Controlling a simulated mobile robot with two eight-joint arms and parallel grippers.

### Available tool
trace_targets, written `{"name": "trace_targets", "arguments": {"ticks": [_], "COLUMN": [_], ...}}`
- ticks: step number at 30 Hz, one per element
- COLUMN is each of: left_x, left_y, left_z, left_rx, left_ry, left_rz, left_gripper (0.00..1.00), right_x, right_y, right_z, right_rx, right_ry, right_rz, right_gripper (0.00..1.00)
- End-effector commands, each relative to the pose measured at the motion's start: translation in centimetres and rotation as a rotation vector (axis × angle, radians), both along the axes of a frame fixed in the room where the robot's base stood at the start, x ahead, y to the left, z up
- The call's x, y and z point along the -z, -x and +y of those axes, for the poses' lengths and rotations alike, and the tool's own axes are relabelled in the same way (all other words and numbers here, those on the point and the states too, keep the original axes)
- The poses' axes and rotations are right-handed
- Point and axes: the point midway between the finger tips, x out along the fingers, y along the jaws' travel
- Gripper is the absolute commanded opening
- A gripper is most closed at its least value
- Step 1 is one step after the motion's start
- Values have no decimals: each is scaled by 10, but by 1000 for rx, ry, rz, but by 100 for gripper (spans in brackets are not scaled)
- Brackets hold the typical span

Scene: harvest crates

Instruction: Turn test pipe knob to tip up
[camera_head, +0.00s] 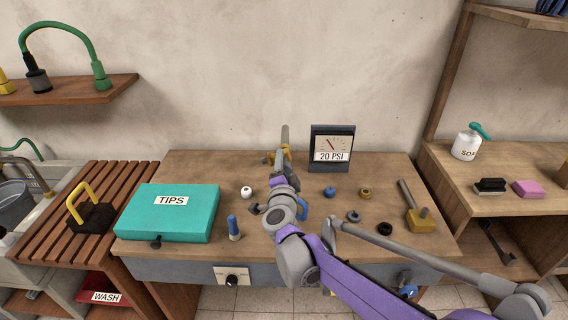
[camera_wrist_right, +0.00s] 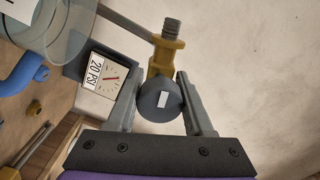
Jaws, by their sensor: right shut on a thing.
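The test pipe stands at the back of the bench as a brass fitting (camera_wrist_right: 167,60) with a grey threaded end. In the head view its grey upright part (camera_head: 285,135) shows above my right gripper (camera_head: 278,172), which hides most of it. In the right wrist view the round dark grey knob (camera_wrist_right: 153,103) with a white mark sits on the fitting. My right gripper (camera_wrist_right: 159,96) is shut on this knob, one finger on each side. My left gripper is not in view.
A gauge (camera_head: 332,143) reading 20 PSI stands right of the pipe. A teal TIPS box (camera_head: 170,218) is at the bench's left. Small round parts, a blue bottle-like piece (camera_head: 234,228) and a brass tool (camera_head: 420,221) lie about. The bench's back left is clear.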

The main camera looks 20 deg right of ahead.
Motion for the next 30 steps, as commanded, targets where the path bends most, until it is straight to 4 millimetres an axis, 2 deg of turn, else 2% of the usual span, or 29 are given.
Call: {"name": "trace_targets", "arguments": {"ticks": [30], "left_x": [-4], "left_y": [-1], "left_z": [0], "left_rx": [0], "left_ry": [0], "left_rz": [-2], "left_gripper": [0], "right_x": [0], "right_y": [0], "right_z": [1], "right_rx": [-2], "right_ry": [-415], "right_rz": [-117], "right_gripper": [0]}}
